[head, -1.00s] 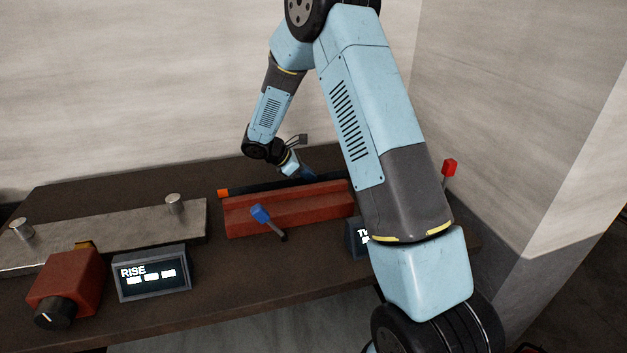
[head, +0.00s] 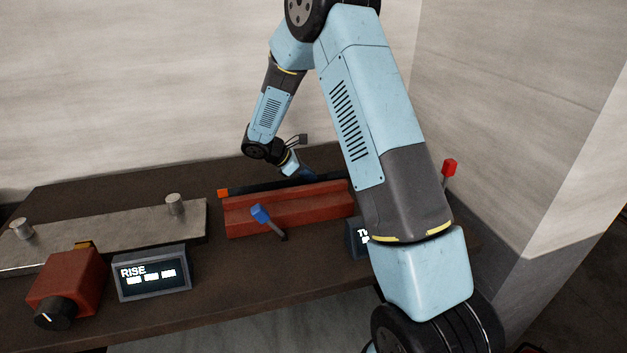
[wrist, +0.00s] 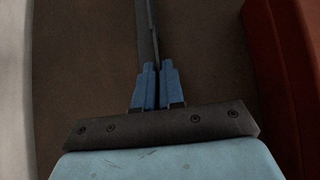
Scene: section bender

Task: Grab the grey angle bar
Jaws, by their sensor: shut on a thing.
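The angle bar (head: 262,186) looks dark grey and long, with an orange end at its left, and lies behind the red block in the head view. In the wrist view the bar (wrist: 147,30) runs up from between the blue fingers to the top edge. My gripper (wrist: 157,72) is shut on the bar, one finger on each side. In the head view my gripper (head: 309,175) is small and partly hidden, reaching down at the back of the bench near the bar's right part. The bar's right end is hidden by my arm.
The red block (head: 285,211) with a blue-handled lever (head: 262,215) stands just in front of the bar. A steel plate with pins (head: 120,235), a RISE display (head: 153,275) and a red knob box (head: 68,280) are at left. The wall is close behind.

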